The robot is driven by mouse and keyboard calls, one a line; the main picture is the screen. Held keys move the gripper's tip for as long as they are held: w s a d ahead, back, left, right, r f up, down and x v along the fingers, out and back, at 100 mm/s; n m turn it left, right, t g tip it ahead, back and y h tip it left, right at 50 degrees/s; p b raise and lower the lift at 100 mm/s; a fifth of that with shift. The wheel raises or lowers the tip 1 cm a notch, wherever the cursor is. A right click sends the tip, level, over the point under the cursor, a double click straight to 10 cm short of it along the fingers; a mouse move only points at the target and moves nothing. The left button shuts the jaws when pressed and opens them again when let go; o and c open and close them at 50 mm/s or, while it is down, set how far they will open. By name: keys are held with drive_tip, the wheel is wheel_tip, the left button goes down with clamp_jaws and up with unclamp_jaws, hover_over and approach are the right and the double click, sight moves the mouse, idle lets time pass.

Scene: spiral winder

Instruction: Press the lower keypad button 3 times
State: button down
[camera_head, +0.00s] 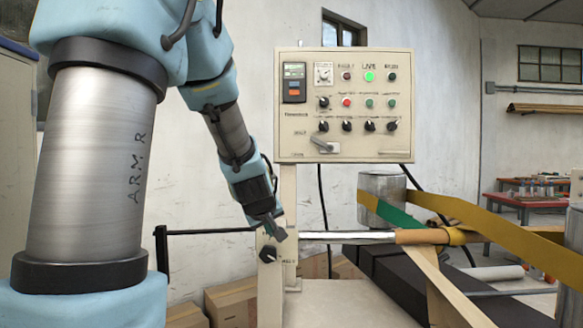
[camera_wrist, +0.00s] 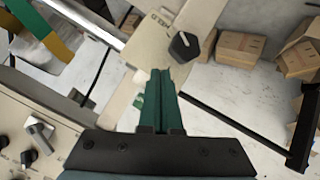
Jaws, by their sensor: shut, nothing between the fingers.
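The keypad (camera_head: 294,82) is a small dark unit at the upper left of the cream control panel (camera_head: 300,145). It has a display on top and small coloured buttons below, the lower button (camera_head: 294,96) near its bottom edge. My gripper (camera_head: 276,233) is below the panel and well apart from the keypad, pointing down beside the panel's post. In the wrist view my gripper (camera_wrist: 161,72) shows green fingers together, with nothing between them. The keypad is not clearly visible in the wrist view.
A black rotary knob (camera_head: 268,254) on a cream box is close below my gripper; it also shows in the wrist view (camera_wrist: 185,46). A black rail (camera_head: 210,231) is at left. A metal roller (camera_head: 382,195) with yellow and green strips stands at right. Cardboard boxes (camera_wrist: 237,45) lie on the floor.

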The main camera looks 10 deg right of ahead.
drive_tip(key=s+a+f+m+g+y, duration=0.1)
drive_tip(key=s+a+f+g, duration=0.1)
drive_tip(key=s+a+f, duration=0.2)
drive_tip(key=s+a+f+m+g+y, duration=0.1)
drive_tip(key=s+a+f+m+g, duration=0.1)
drive_tip(key=s+f, duration=0.4)
drive_tip(key=s+a+f+m+g, duration=0.1)
drive_tip(key=s+a+f+g, duration=0.3)
drive_tip(key=s+a, duration=0.3)
drive_tip(key=s+f, duration=0.1)
drive_tip(key=s, duration=0.3)
drive_tip(key=shift+s+f+y, duration=0.15)
drive_tip(key=shift+s+y, duration=0.25)
